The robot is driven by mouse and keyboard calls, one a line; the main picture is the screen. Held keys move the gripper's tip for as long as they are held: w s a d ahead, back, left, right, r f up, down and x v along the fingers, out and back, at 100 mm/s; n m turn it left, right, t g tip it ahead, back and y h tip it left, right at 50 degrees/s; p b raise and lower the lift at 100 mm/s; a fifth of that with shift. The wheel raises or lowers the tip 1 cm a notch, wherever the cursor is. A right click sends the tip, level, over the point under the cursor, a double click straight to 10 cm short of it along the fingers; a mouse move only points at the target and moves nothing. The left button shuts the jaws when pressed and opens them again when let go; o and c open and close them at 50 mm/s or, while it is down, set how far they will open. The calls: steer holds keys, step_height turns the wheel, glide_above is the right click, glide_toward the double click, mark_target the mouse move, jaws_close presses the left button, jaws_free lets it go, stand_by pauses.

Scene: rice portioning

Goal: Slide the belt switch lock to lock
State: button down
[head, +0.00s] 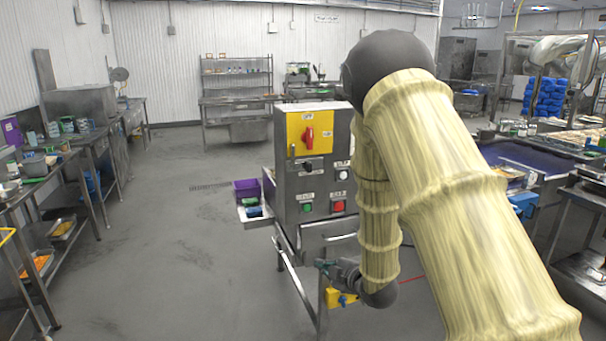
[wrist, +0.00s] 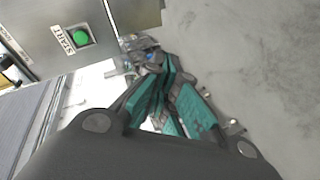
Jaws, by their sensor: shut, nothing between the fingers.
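The grey control box (head: 338,127) stands at the middle of the head view. Its yellow plate (head: 293,130) carries a red rotary switch (head: 308,136). Below the switch is a small black part (head: 308,165), and a thin upright dark lever (head: 292,153) is at its left; I cannot tell which of these is the belt switch lock, or its position. My gripper (head: 323,265) is low in front of the box, below the buttons and apart from the switch. In the wrist view its teal fingers (wrist: 158,70) are shut and empty; the switch is out of that view.
A green button (head: 307,208), also in the wrist view (wrist: 82,37), and a red button (head: 338,206) are on the box's lower face. A purple bin (head: 246,188) sits on a side shelf at left. My arm hides the area right of the box. Left floor is clear.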

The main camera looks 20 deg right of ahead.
steer(key=w+r+n+t+y+p, duration=0.1)
steer(key=w+r+n, duration=0.1)
steer(key=r, duration=1)
steer(key=w+d+r+n+t+y+p, duration=0.1)
steer(key=r+n, duration=0.4)
steer(key=r, duration=0.7)
steer(key=w+t+y, duration=0.1)
steer(key=w, duration=0.1)
steer(key=shift+w+d, duration=0.2)
steer(key=shift+w, duration=0.1)
steer(key=shift+w+r, duration=0.1)
steer(key=p, duration=0.4)
glide_toward(293, 166)
steer(key=w, duration=0.3)
steer(key=shift+w+a+p, duration=0.5)
steer(key=shift+w+a, duration=0.35)
steer(key=shift+w, duration=0.05)
